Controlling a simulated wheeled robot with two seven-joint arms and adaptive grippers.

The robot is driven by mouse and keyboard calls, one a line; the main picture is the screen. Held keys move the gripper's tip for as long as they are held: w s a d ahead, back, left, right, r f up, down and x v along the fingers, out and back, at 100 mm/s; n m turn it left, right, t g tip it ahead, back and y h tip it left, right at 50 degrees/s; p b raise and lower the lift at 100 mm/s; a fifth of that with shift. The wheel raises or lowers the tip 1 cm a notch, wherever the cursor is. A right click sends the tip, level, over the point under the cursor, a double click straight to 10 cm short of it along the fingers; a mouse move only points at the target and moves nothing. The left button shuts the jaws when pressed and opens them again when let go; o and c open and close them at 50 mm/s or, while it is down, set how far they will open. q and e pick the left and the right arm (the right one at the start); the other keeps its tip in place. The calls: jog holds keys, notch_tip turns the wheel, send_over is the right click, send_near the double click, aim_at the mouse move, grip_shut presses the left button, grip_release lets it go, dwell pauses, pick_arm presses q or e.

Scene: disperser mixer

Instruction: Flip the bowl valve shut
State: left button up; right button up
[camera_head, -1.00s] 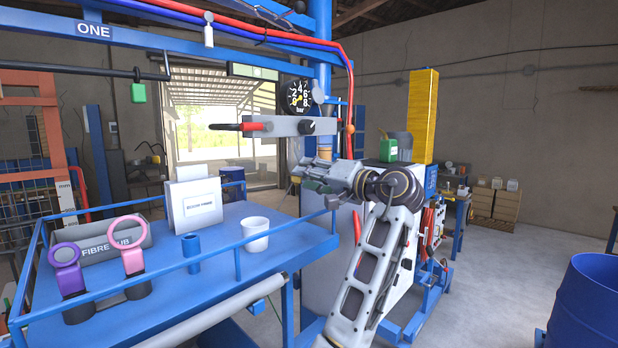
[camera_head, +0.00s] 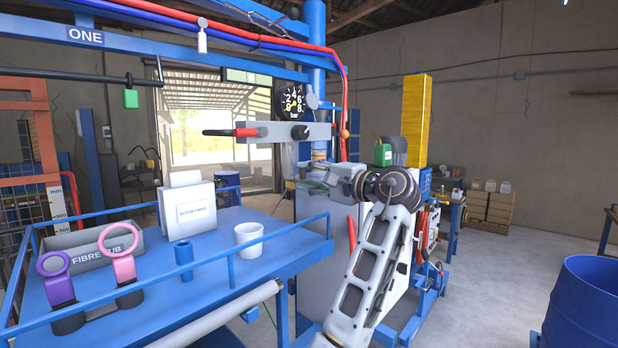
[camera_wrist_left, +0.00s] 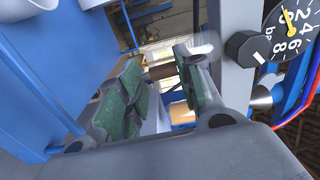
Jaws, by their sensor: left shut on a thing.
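My left gripper (camera_head: 312,173) is at the blue post, below the grey bar with a red-and-black lever (camera_head: 275,132). The gripper is shut on this piece, which looks like the bowl valve's handle, though the valve body is mostly hidden behind the fingers and wrist. My right gripper is not in view.
A pressure gauge (camera_head: 293,100) sits above the lever bar, close to my gripper. A blue railed table (camera_head: 215,285) at left carries a white cup (camera_head: 249,238), a blue cup (camera_head: 184,262) and ring-handled tools. A blue drum (camera_head: 590,300) stands at right. Open floor lies before it.

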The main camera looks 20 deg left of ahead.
pick_arm(q)
jog(key=shift+w+f+m, duration=0.15)
jog(key=shift+f+m, duration=0.15)
jog(key=shift+f, duration=0.35)
jog(key=o, duration=1.3)
jog(key=shift+r, duration=0.1)
jog(key=shift+c, duration=0.2)
jog(key=shift+r, duration=0.1)
jog(key=shift+d+r, duration=0.1)
jog(key=v, duration=0.7)
jog(key=shift+d, duration=0.25)
